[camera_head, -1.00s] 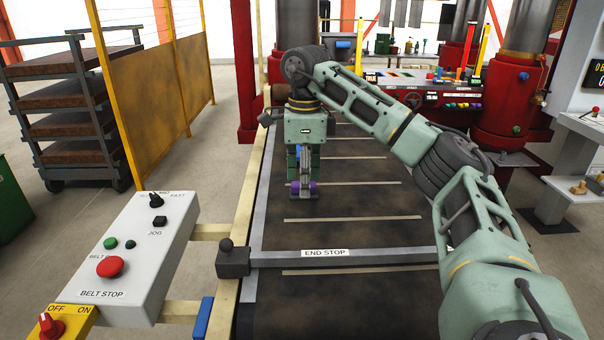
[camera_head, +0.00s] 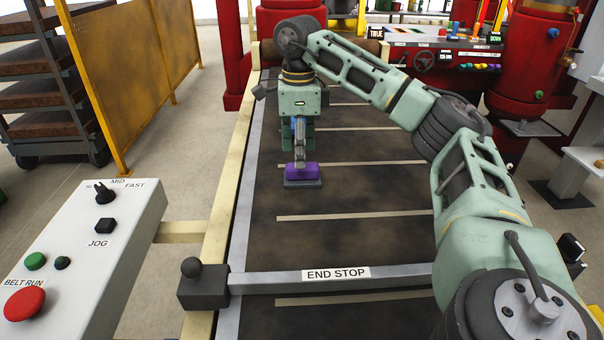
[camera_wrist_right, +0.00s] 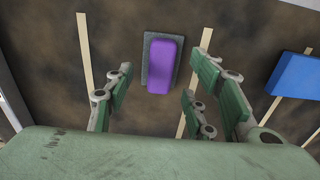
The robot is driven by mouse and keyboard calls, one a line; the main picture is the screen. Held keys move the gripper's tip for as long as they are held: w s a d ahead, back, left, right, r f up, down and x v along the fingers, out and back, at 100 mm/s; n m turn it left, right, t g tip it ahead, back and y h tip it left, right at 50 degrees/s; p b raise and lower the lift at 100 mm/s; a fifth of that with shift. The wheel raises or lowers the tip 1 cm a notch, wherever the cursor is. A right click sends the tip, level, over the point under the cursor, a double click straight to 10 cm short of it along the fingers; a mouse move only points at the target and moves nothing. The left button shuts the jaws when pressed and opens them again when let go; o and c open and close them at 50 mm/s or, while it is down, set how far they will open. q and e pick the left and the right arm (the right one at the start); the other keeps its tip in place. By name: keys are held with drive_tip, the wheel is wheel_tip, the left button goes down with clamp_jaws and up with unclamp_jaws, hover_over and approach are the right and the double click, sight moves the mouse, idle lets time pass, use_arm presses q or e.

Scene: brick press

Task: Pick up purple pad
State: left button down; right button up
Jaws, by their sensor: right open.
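The purple pad (camera_head: 302,170) is a rounded block lying on a flat dark grey plate (camera_head: 302,184) on the conveyor belt. In the right wrist view the purple pad (camera_wrist_right: 165,66) sits on its grey plate (camera_wrist_right: 147,62), between and beyond my spread fingers. My right gripper (camera_head: 299,158) points down over the belt, just behind and above the pad in the head view. In the right wrist view the right gripper (camera_wrist_right: 160,86) is open and empty, with the pad apart from its fingers. My left gripper is not in view.
A blue block (camera_wrist_right: 295,76) lies right of the pad in the right wrist view. The END STOP bar (camera_head: 400,274) crosses the belt in front. A control box (camera_head: 80,260) stands at left, a yellow fence (camera_head: 125,85) behind it. Red press columns (camera_head: 530,65) stand behind.

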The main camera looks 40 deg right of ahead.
sight(302, 173)
drive_tip(key=f, duration=0.4)
drive_tip(key=shift+s+d+p, duration=0.15)
drive_tip(key=shift+d+p, duration=0.15)
drive_tip(key=shift+d, duration=0.05)
drive_tip(key=shift+f, duration=0.6)
drive_tip(key=shift+c, duration=0.4)
clamp_jaws()
drive_tip(key=shift+r, duration=0.1)
